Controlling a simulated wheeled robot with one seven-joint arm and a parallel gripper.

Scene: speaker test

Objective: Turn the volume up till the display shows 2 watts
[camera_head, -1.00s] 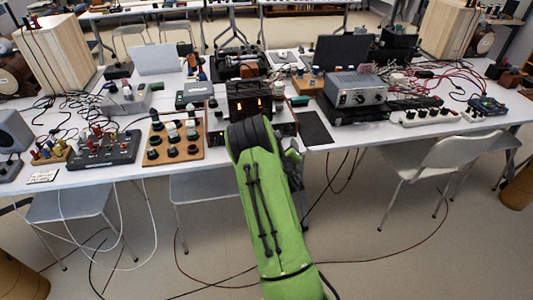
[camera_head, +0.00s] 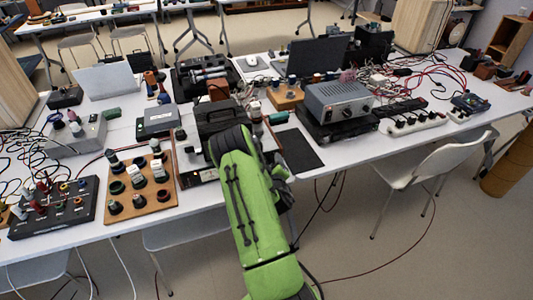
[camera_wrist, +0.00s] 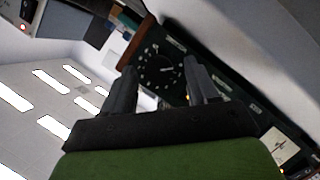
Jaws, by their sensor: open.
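In the wrist view my gripper (camera_wrist: 160,88) is open, with its two dark fingers spread and nothing between them. Beyond the fingers is a dark panel with a round black dial (camera_wrist: 158,68) ringed by pale marks, apart from the fingers as far as I can tell. In the head view a black box-shaped device (camera_head: 222,115) stands at the table's front, largely covered by my green arm. The front of this device and any display reading are hidden there. My gripper's fingers cannot be made out in the head view.
A wooden board with knobs (camera_head: 138,190) and a black control box (camera_head: 55,208) lie left of my arm. A grey amplifier-like unit (camera_head: 340,100) and a power strip (camera_head: 415,123) are on the right. A flat black mat (camera_head: 298,150) is clear. A white chair (camera_head: 430,165) stands in front.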

